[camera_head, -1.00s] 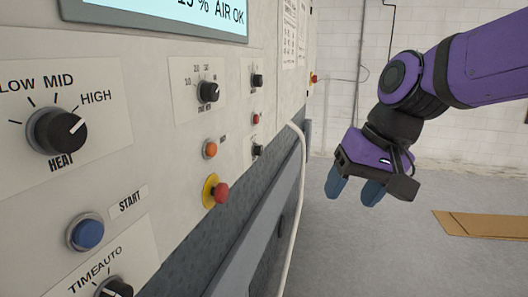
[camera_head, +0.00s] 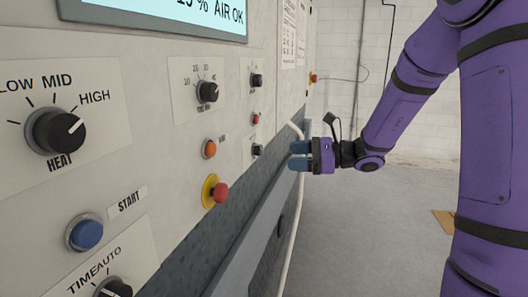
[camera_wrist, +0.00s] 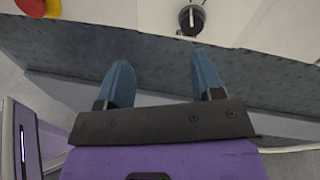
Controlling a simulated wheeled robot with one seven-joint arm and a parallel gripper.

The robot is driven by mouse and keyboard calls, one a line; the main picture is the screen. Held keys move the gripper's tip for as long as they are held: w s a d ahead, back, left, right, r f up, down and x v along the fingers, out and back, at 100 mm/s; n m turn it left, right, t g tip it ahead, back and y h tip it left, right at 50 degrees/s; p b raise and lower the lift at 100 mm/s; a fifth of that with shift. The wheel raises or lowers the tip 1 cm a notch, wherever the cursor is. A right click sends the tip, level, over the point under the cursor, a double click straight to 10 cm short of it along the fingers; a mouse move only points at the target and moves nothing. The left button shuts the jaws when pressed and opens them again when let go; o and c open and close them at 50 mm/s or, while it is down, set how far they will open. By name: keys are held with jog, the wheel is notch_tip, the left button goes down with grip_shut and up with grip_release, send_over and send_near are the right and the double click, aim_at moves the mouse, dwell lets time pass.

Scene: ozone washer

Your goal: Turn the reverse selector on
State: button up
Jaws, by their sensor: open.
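A small black selector knob (camera_head: 257,150) sits low on the right part of the machine's panel; its label is too small to read, so I cannot confirm it is the reverse selector. In the wrist view, a black knob (camera_wrist: 192,18) on a light plate shows ahead of the fingers, near the top edge. My gripper (camera_head: 298,155) is to the right of the lower small knob in the head view, with its blue fingers pointing toward the panel. In the wrist view, my gripper (camera_wrist: 160,62) has its fingers spread, with nothing between them and apart from the knob.
A red mushroom button on a yellow ring (camera_head: 215,192) is left of the knob and shows at the wrist view's top left. An orange button (camera_head: 209,149), a red button (camera_head: 256,118) and another black knob (camera_head: 257,80) are nearby. A grey ledge (camera_head: 255,235) runs below the panel.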

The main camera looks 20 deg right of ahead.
aim_at(261, 151)
jog(key=w+a, duration=0.2)
jog(key=w, duration=0.1)
jog(key=w+a+m+t, duration=0.1)
jog(key=w+a, duration=0.1)
jog(key=w+a+f+m+t, duration=0.1)
jog(key=w+a, duration=0.1)
jog(key=w, duration=0.1)
jog(key=shift+w+a, duration=0.15)
jog(key=shift+w, duration=0.2)
jog(key=shift+c, duration=0.4)
jog(key=c, duration=0.8)
jog(key=shift+m, duration=0.3)
jog(key=shift+c, duration=0.2)
jog(key=shift+m, duration=0.3)
jog(key=m, duration=0.3)
jog(key=shift+m, duration=2.1)
